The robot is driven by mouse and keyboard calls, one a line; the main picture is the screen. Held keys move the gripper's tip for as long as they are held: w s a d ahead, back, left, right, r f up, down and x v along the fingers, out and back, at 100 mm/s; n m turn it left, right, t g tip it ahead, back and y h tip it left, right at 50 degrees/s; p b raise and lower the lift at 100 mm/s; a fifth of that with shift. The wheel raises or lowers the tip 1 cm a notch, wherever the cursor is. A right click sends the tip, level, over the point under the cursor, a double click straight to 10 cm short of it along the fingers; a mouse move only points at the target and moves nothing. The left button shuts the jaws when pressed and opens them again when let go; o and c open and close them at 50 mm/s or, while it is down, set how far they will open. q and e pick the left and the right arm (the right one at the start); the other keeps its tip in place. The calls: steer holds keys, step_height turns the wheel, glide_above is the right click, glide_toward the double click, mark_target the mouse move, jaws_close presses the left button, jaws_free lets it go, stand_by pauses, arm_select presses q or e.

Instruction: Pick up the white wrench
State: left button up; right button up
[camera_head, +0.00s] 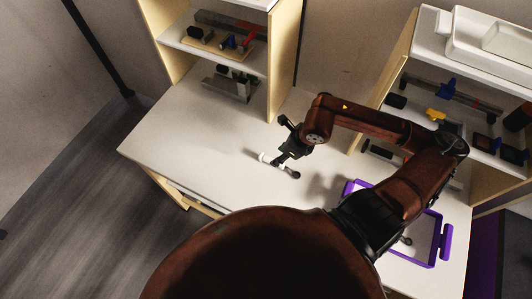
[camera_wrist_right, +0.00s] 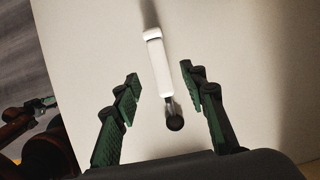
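The white wrench (camera_head: 264,157) lies on the pale tabletop (camera_head: 205,120) near the middle in the head view, partly hidden by my right gripper (camera_head: 281,158). In the right wrist view the wrench (camera_wrist_right: 160,65) has a white handle, a short metal part and a round black end. My right gripper (camera_wrist_right: 164,90) is open there, its green-padded fingers apart on either side of the wrench's lower part, with nothing gripped. My left gripper is out of the head view; part of a brown arm with a small dark end, seemingly my left gripper (camera_wrist_right: 45,103), shows at the left of the wrist view.
A purple-rimmed tray (camera_head: 447,243) stands at the right on the table. A wooden shelf unit (camera_head: 284,60) with tools is at the back. Another shelf (camera_head: 510,88) with tools and a white bin (camera_head: 465,48) is at the right. The table's left part is clear.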

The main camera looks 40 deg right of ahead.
mark_target(280, 166)
steer(key=x, duration=0.3)
steer(key=shift+a+f, duration=0.1)
steer(key=shift+f, duration=0.3)
steer(key=x, duration=0.3)
steer(key=shift+w+f, duration=0.1)
steer(key=shift+f, duration=0.15)
arm_select(q)
steer(key=s, duration=0.3)
steer(key=shift+s+f, duration=0.15)
arm_select(e)
steer(key=shift+f, duration=0.2)
steer(key=shift+c, duration=0.4)
steer(key=c, duration=0.6)
arm_select(q)
steer(key=shift+w, duration=0.4)
arm_select(e)
jaws_close()
